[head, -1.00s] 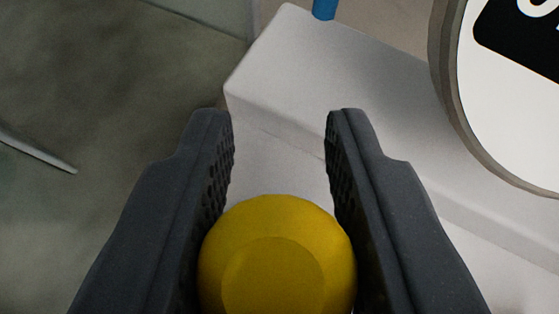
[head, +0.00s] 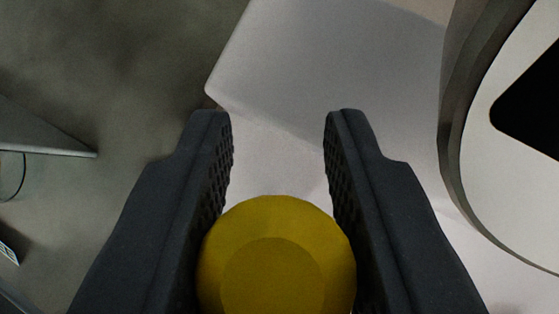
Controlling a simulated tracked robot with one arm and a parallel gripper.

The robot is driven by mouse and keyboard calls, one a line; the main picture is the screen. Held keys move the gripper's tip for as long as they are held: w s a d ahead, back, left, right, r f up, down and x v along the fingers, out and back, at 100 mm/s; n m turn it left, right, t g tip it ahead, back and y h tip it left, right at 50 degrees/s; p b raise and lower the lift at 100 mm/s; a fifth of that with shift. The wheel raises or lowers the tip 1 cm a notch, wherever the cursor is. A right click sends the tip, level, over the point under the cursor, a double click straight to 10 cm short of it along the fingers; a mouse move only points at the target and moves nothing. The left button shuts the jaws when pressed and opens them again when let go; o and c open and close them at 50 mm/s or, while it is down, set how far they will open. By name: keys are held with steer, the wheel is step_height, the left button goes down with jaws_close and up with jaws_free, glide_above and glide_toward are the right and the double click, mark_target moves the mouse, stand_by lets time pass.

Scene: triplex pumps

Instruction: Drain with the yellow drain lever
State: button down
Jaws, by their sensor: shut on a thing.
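The rounded yellow end of the drain lever (head: 276,262) sits low in the middle of the head view. My gripper (head: 278,118) has its two dark, textured fingers on either side of it. The fingers are shut on the yellow end, which lies deep between them, behind the fingertips. The fingertips themselves stand apart with a pale surface showing between them. The rest of the lever and its pivot are hidden.
A pale grey block (head: 320,60) lies beyond the fingertips. A large round gauge-like disc (head: 515,190) with a white face and black patch stands close at the right. Grey floor (head: 110,60) is open at the left, with a thin grey edged part (head: 45,135).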

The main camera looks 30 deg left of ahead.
steer(key=shift+r, duration=0.1)
steer(key=c, duration=1.1)
jaws_free()
steer(key=shift+c, duration=0.2)
steer(key=shift+a+b, duration=0.1)
steer(key=shift+b, duration=0.65)
